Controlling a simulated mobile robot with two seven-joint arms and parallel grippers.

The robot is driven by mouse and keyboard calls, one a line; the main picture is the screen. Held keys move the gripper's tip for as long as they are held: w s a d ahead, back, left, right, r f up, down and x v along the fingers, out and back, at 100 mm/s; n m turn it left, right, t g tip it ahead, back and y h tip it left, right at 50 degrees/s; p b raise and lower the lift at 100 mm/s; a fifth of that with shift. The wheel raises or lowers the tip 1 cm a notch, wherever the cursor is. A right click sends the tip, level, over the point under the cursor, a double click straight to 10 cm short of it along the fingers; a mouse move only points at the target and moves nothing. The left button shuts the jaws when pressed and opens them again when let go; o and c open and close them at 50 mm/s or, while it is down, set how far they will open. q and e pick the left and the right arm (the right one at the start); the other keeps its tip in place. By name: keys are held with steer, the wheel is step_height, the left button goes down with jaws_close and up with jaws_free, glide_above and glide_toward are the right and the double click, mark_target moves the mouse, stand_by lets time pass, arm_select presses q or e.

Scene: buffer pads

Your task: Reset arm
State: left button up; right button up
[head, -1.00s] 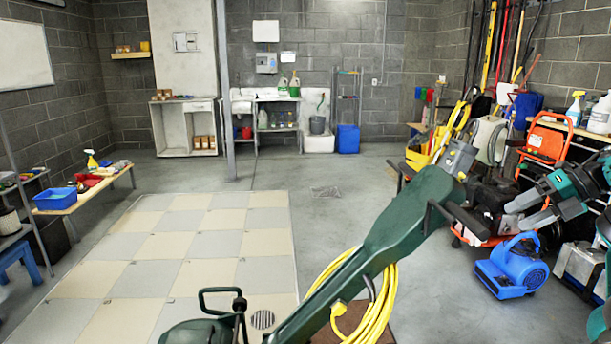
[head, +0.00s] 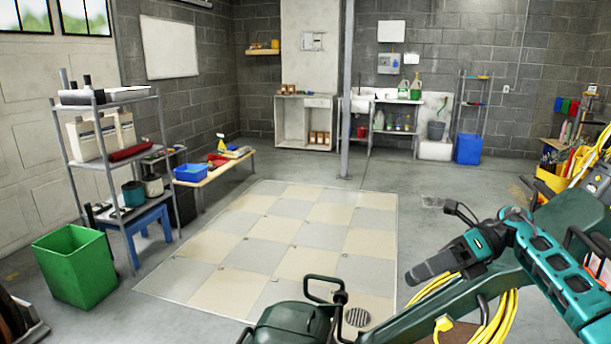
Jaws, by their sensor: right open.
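My right arm comes in from the lower right, teal and black. Its gripper (head: 418,272) points left in the air, in front of the green floor machine's long handle in the picture. The jaws are open with nothing between them, though the dark fingers overlap from this angle. My left arm and gripper are out of view. The green machine (head: 290,326) stands at the bottom with a yellow cable (head: 497,322) hanging from its handle; my right arm hides part of that handle.
At left are a green bin (head: 75,268), a metal shelf (head: 110,162) and a low bench (head: 222,172) with a blue tray (head: 190,173). A grey post (head: 346,95) stands behind the pad.

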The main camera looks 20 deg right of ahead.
steer(key=a+r+n+g+y, duration=0.1)
steer(key=a+r+n, duration=0.15)
steer(key=a, duration=0.45)
steer(key=w+d+r+m+t, duration=0.3)
steer(key=w+r+m+t, duration=0.3)
steer(key=m+t, duration=0.15)
steer(key=w+d+r+m+t, duration=0.4)
steer(key=w+r+m+t, duration=0.25)
steer(key=t, duration=0.25)
steer(key=w+d+m+t+h, duration=0.5)
steer(key=d+m+h, duration=0.5)
steer(key=m, duration=0.6)
steer(key=d+f+m+g+h, duration=0.4)
steer(key=d+f+m+h, duration=0.3)
steer(key=m+h, duration=0.35)
steer(key=s+a+f+g+y, duration=0.25)
steer(key=s+a+f, duration=0.25)
steer(key=a+f, duration=0.55)
steer(key=s+a+f+g+y, duration=0.1)
steer(key=s+a+f+y, duration=0.2)
steer(key=s+a+f, duration=0.75)
steer(key=s+a+f+m+g+y, duration=0.1)
steer(key=s+a+f, duration=0.4)
steer(key=s+f, duration=0.2)
steer(key=s+a+f+m+g+y, duration=0.1)
steer(key=s+a+f+g, duration=0.1)
steer(key=s+a+f, duration=0.4)
steer(key=s+f, duration=0.1)
steer(key=s, duration=0.4)
steer(key=shift+a, duration=0.3)
